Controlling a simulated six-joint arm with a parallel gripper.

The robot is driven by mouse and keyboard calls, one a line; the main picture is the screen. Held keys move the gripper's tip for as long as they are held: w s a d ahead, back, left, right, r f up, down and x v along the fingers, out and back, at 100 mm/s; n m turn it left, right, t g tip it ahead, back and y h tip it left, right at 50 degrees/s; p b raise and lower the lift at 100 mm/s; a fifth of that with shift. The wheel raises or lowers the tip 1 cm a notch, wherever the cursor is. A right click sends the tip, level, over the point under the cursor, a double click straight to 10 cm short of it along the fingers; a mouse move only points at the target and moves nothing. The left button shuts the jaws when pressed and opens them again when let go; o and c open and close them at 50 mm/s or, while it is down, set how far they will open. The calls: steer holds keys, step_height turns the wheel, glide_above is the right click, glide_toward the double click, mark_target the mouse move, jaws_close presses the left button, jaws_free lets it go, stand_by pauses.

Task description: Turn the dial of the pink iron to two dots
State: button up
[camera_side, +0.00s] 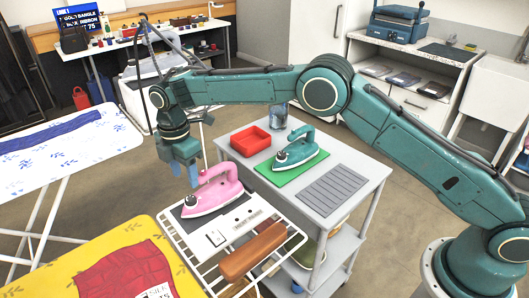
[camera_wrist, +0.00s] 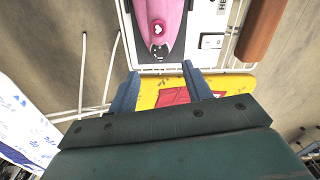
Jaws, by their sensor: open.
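The pink iron (camera_side: 212,193) stands on a dark pad on the white wire rack, its soleplate down. In the wrist view the iron (camera_wrist: 174,40) points toward my gripper. My gripper (camera_side: 184,177) is open and empty, above and to the left of the iron's tip. Its two blue fingers are wide apart in the wrist view (camera_wrist: 162,84), short of the dial.
A teal iron (camera_side: 297,150) stands on a green mat on the grey cart (camera_side: 374,181), beside a red tray (camera_side: 250,141). A brown roll (camera_side: 252,252) lies on the rack near the pink iron. A yellow ironing board (camera_side: 80,254) with red cloth is at the front left.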

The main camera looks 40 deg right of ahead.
mark_target(191, 198)
step_height(191, 198, down, 7)
steer(key=shift+f, duration=0.15)
stand_by(0.4)
steer(key=c, duration=1)
